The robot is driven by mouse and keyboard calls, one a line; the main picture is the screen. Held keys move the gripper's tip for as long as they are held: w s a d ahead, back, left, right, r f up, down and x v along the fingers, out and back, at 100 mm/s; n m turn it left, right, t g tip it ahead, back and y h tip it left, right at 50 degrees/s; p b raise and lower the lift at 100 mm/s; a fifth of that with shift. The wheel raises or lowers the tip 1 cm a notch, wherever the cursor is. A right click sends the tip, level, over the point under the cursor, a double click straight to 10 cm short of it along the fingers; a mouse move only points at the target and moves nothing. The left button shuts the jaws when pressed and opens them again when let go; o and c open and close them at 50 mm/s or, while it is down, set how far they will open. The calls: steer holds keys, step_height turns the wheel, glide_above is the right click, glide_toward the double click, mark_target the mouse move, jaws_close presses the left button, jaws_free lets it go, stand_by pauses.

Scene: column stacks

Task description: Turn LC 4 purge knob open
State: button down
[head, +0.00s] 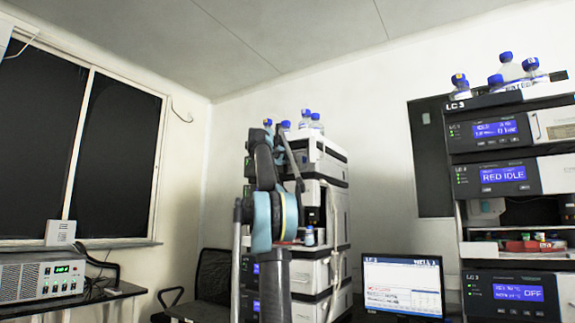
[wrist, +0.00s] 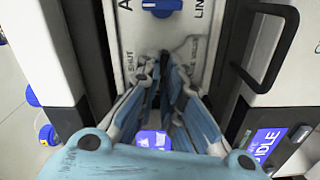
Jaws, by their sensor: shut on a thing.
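In the wrist view, my gripper (wrist: 162,65) points at a pale panel (wrist: 138,32) on the instrument front. Its blue fingers have closed in on a spot beneath a blue knob (wrist: 162,6) that sits at the picture's top edge. The word SHUT shows left of the fingertips; the marking to their right is not legible. The gripper is shut on the purge knob, which the fingertips hide, so its angle cannot be told. In the head view, my arm stands in front of the instrument stack (head: 325,195) and hides its front; no LC 4 label can be read there.
A black loop handle (wrist: 290,45) juts out close to the right of my gripper. Blue-capped bottles (head: 312,122) stand on top of the stack.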

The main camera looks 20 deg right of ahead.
steer(key=shift+f+n, duration=0.15)
steer(key=shift+n, duration=1.05)
steer(key=c, duration=1.7)
jaws_free()
steer(key=shift+w+f, duration=0.1)
steer(key=shift+w, duration=0.05)
steer(key=shift+a, duration=0.15)
steer(key=v, duration=1.2)
